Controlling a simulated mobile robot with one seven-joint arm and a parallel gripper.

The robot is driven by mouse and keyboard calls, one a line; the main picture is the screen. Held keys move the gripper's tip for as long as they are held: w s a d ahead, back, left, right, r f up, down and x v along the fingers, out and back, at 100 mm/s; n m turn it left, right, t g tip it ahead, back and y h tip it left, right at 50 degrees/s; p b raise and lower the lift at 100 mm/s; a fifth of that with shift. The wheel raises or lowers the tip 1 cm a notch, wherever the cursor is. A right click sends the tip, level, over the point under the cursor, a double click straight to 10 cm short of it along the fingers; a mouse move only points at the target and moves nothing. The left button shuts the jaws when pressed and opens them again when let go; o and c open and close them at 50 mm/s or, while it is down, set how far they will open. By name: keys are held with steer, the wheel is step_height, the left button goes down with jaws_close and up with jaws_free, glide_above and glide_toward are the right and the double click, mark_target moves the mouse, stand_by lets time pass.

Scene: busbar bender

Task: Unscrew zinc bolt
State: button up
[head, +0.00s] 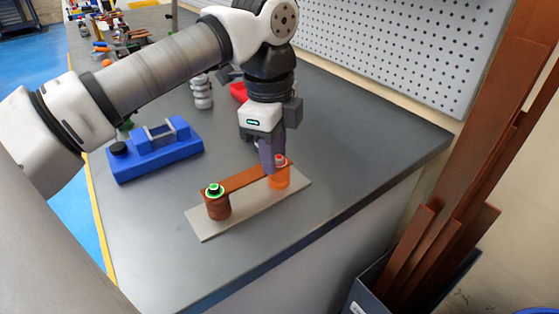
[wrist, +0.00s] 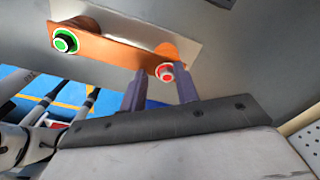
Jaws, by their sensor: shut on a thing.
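A copper busbar (head: 243,180) bridges two round posts on a light grey plate (head: 218,229). The right bolt (head: 280,160) has a red marking and sits on the orange post; it also shows in the wrist view (wrist: 165,72). The left bolt (head: 214,190) has a dark head with a green ring, and it shows in the wrist view (wrist: 65,41). I cannot tell for sure which is zinc. My gripper (head: 273,168) points down at the right end of the busbar. Its two fingers (wrist: 159,82) are shut on the red-marked bolt, partly hiding it in the head view.
A blue bending tool (head: 155,158) stands on the grey workbench (head: 350,150) to the left. A grey ribbed cylinder (head: 202,92) and a red item (head: 238,91) lie behind. Copper bars (head: 440,210) stand in a bin right of the bench. The bench's right side is clear.

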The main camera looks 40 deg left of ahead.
steer(key=shift+w+d+r+y, duration=0.1)
steer(key=shift+w+r+y, duration=0.05)
steer(key=shift+y, duration=0.15)
steer(key=m, duration=0.2)
steer(key=shift+w+a+m+p, duration=0.15)
steer(key=shift+a+m+p, duration=0.05)
steer(key=shift+m+p, duration=0.2)
steer(key=m, duration=0.3)
steer(key=shift+a, duration=0.1)
steer(key=shift+r, duration=0.1)
steer(key=m, duration=0.5)
steer(key=shift+w+m+p, duration=0.15)
steer(key=shift+m+p, duration=0.2)
steer(key=shift+m, duration=0.05)
steer(key=shift+m, duration=0.5)
steer(key=shift+d, duration=0.35)
steer(key=shift+c, duration=0.5)
